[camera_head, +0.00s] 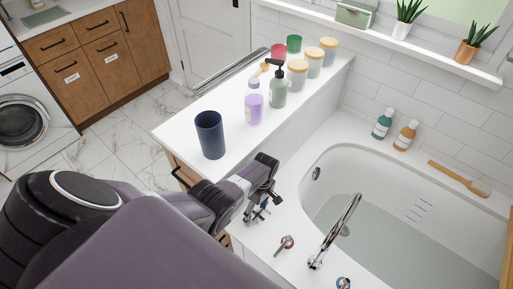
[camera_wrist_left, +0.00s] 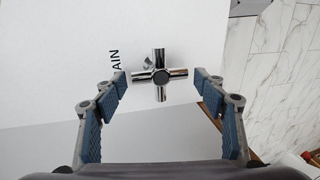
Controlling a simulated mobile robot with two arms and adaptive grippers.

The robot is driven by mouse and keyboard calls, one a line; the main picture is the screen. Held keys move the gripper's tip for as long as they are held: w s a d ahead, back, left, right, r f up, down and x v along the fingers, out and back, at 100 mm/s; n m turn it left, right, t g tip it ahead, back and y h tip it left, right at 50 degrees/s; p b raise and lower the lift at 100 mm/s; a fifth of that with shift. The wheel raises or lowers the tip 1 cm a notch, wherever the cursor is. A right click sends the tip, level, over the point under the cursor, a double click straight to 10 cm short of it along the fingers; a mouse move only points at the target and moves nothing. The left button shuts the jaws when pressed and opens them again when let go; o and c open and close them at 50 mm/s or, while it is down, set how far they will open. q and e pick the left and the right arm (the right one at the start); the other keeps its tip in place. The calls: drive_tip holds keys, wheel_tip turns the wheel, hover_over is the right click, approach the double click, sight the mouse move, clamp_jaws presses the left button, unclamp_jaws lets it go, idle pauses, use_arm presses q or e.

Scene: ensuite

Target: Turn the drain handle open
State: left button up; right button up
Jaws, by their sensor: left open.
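The drain handle (camera_wrist_left: 159,75) is a chrome cross-shaped knob on the white tub deck, beside black lettering of which "AIN" shows in the left wrist view. My left gripper (camera_wrist_left: 160,82) is open, with one blue-padded finger on each side of the handle. No contact between the fingers and the handle can be made out. In the head view, the left gripper (camera_head: 262,193) is over the deck at the near left corner of the tub, and it partly hides the chrome handle under it. My right gripper is not in view.
A red-ringed tap handle (camera_head: 285,244), a chrome spout (camera_head: 335,228) and a blue-ringed handle (camera_head: 343,283) stand close by on the deck. The bathtub (camera_head: 410,225) holds water. A dark blue cup (camera_head: 210,135) and several bottles and jars stand on the white counter (camera_head: 185,125).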

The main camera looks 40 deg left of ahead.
use_arm(q)
wheel_tip(320, 180, up, 7)
drive_tip(key=w, duration=0.1)
drive_tip(key=shift+w, duration=0.15)
idle(0.7)
